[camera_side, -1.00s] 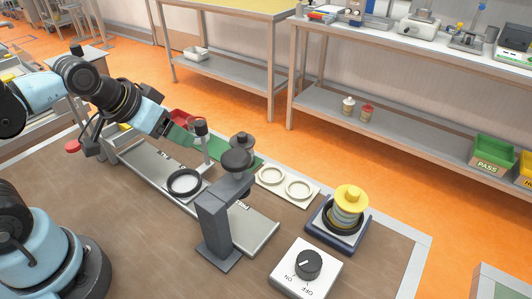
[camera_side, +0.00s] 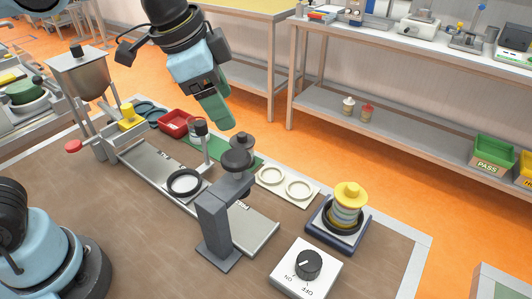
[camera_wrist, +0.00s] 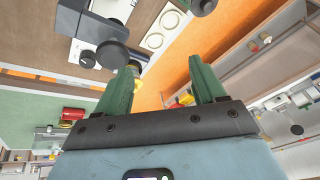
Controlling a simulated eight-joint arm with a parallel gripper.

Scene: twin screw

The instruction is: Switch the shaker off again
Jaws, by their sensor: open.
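The switch box (camera_side: 287,275) is white and stands at the front right in the side view. Its round black knob (camera_side: 308,263) has a white pointer mark turned to the left, toward the ON label. The shaker (camera_side: 335,229) is a dark blue base beyond the box, carrying a sieve stack (camera_side: 348,208) with a yellow top. My gripper (camera_side: 216,112) has green fingers and hangs above the green mat, left of the shaker and well away from the knob. In the wrist view my gripper (camera_wrist: 162,82) is open and empty. A dark knob on a white box (camera_wrist: 86,58) shows at upper left there.
A dark clamp stand (camera_side: 220,220) rises between my gripper and the switch box. A cream plate with two rings (camera_side: 287,187) lies behind it. A long metal rail, a black ring (camera_side: 184,183), a red tray (camera_side: 174,123) and a hopper (camera_side: 82,72) fill the left.

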